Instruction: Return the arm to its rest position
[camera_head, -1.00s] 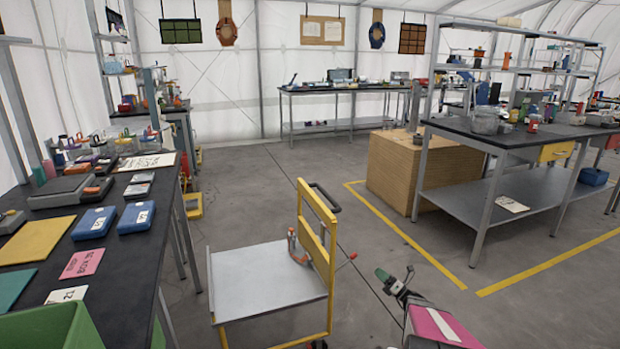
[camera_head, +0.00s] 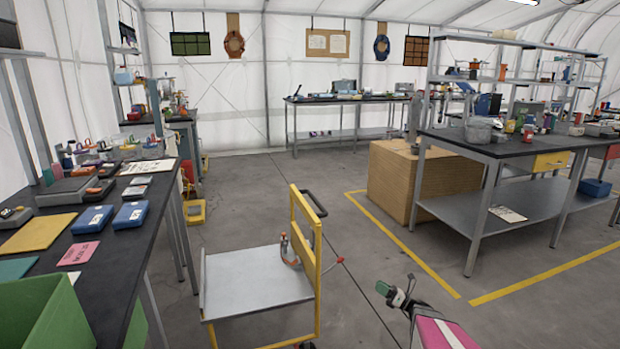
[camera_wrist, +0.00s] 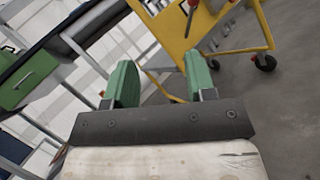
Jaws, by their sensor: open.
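My gripper (camera_head: 395,291) shows at the lower right of the head view, on the end of my pink and white arm link. It is held in the air to the right of the yellow cart. In the wrist view my gripper's two green fingers (camera_wrist: 160,85) stand wide apart with nothing between them. The yellow-framed cart (camera_head: 255,284) with a grey platform stands on the floor in the lower middle. Its yellow frame (camera_wrist: 205,25) also shows beyond the fingers in the wrist view. An orange and grey tool (camera_head: 293,250) is on the cart beside its upright frame.
A black table (camera_head: 105,258) with blue boxes and a green bin (camera_head: 45,318) runs along the left. A wooden crate (camera_head: 420,182) and a workbench (camera_head: 480,148) stand at the right inside yellow floor lines. Open grey floor lies between them.

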